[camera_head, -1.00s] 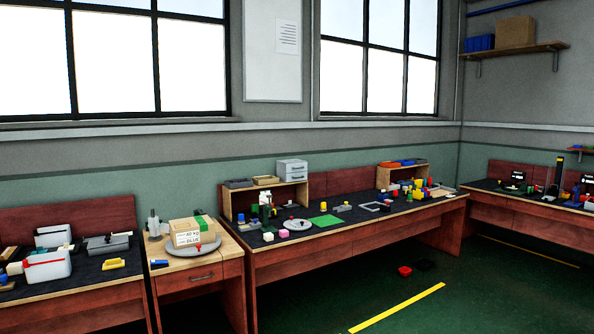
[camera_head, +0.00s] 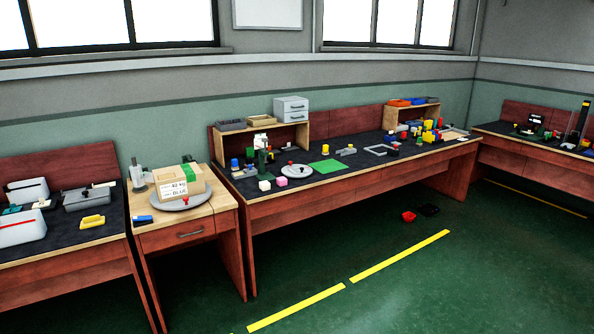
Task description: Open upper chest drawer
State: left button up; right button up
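A small grey chest (camera_head: 291,109) with two visible drawers stands on top of the wooden shelf box at the back of the middle bench. Its upper drawer (camera_head: 293,105) and the lower drawer (camera_head: 294,116) both look shut, each with a dark handle. It is small and far off. Neither of my grippers is in view.
The long middle bench (camera_head: 350,188) holds a green plate (camera_head: 326,166), a round grey disc and several small blocks. A small wooden table (camera_head: 226,199) with a cardboard box (camera_head: 177,183) stands left of it. Green floor with yellow lines is open in front.

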aim_at(290, 106)
jog(key=i, duration=2.2)
